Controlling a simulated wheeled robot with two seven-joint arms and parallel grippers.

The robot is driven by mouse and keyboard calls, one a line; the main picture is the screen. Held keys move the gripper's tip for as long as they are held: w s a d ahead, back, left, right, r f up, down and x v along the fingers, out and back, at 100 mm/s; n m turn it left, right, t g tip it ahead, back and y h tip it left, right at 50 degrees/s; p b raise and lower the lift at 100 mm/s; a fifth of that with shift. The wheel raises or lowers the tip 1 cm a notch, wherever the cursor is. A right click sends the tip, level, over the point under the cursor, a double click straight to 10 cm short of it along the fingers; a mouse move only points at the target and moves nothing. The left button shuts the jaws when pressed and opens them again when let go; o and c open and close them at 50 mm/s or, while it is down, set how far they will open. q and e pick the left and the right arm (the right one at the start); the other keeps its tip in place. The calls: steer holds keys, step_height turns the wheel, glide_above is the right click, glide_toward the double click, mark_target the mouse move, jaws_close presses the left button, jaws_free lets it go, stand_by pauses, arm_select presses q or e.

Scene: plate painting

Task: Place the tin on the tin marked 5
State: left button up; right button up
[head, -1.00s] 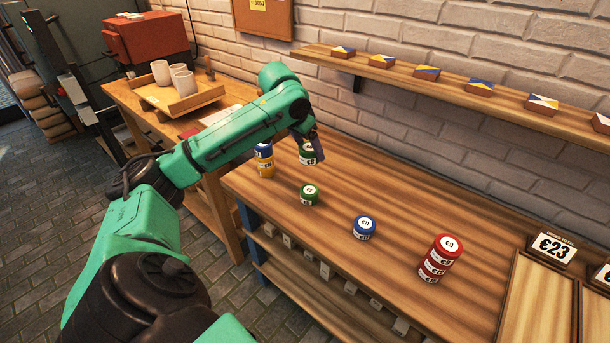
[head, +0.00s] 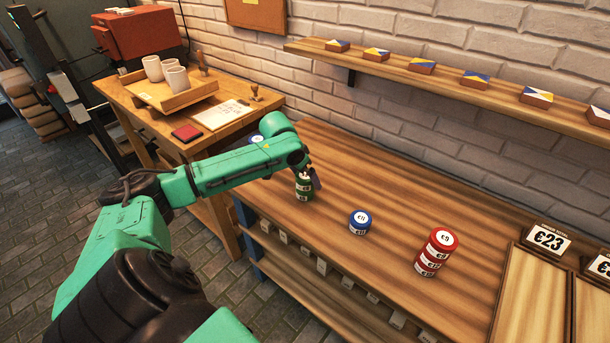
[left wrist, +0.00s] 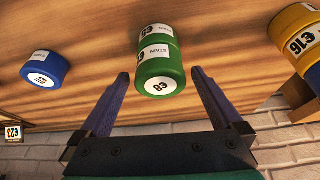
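Two green tins stand stacked on the workbench (head: 390,180). In the left wrist view the upper green tin (left wrist: 160,80) has an 8 on its lid, and the lower green tin (left wrist: 157,37) shows a 5 on its side label. The stack looks roughly aligned. My left gripper (head: 311,177) is at the stack. In the left wrist view its two fingers (left wrist: 160,74) are spread wide on either side of the upper tin, with gaps, holding nothing. My right gripper is not in view.
A blue tin (head: 359,222) and a red stack (head: 436,254) stand to the right. A blue-topped stack (head: 256,139) is mostly hidden behind my left arm; a yellow tin (left wrist: 303,38) shows in the wrist view. A wall shelf (head: 400,70) runs above the bench's back.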

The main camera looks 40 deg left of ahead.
arm_select(q)
steer(key=shift+r, duration=0.35)
steer(key=b+v, duration=0.1)
steer(key=v, duration=1)
steer(key=shift+s+r+b, duration=0.15)
steer(key=shift+r+b, duration=0.1)
steer(key=shift+b, duration=0.15)
